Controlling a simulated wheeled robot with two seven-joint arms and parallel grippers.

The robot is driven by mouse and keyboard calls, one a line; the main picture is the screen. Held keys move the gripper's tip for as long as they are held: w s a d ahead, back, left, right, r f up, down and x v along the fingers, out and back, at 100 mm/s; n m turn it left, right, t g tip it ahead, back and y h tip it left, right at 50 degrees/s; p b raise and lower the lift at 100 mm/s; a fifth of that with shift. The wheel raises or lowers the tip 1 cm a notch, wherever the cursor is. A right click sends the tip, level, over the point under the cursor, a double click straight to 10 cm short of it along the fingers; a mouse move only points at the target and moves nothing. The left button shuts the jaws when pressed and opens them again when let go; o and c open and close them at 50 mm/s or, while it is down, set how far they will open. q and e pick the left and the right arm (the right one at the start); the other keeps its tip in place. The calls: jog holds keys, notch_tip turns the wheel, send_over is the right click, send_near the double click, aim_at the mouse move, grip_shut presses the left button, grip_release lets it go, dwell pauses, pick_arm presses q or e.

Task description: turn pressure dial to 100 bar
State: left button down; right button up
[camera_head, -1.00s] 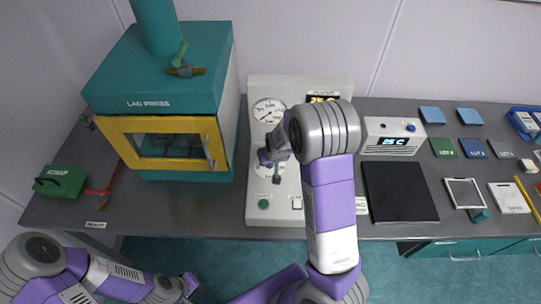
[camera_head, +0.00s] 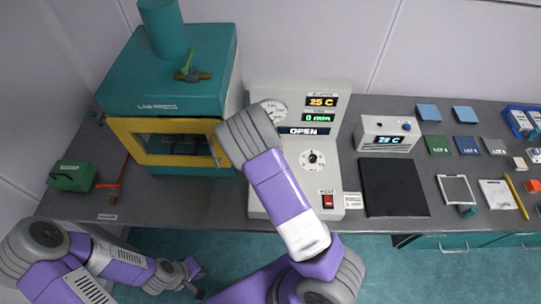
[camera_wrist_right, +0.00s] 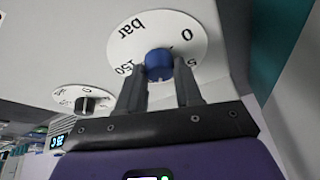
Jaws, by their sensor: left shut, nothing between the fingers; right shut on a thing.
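The white pressure dial face (camera_wrist_right: 185,25), marked "bar", shows upside down in the right wrist view. Its blue knob (camera_wrist_right: 159,65) sits between the fingertips of my right gripper (camera_wrist_right: 161,88), which is shut on it. The set value cannot be read clearly. In the head view my right wrist covers this dial and the gripper. A round gauge (camera_head: 274,109) shows partly on the control panel (camera_head: 345,95); its needle is too small to read. My left gripper (camera_head: 195,274) is shut and empty, low at the left, in front of the bench.
A second dial (camera_head: 312,160) and a red switch (camera_head: 327,201) are on the panel, right of my arm. The panel display (camera_head: 309,131) reads OPEN. The teal lab press (camera_head: 165,95) stands left, close to my right wrist. A black mat (camera_head: 393,187) lies right.

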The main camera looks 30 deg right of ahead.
jog(key=shift+a, duration=0.1)
dwell(0.3)
jog(key=o, duration=1)
jog(key=shift+o, duration=0.2)
jog(key=v, duration=0.7)
jog(key=shift+r+p, duration=0.25)
jog(key=shift+p, duration=0.2)
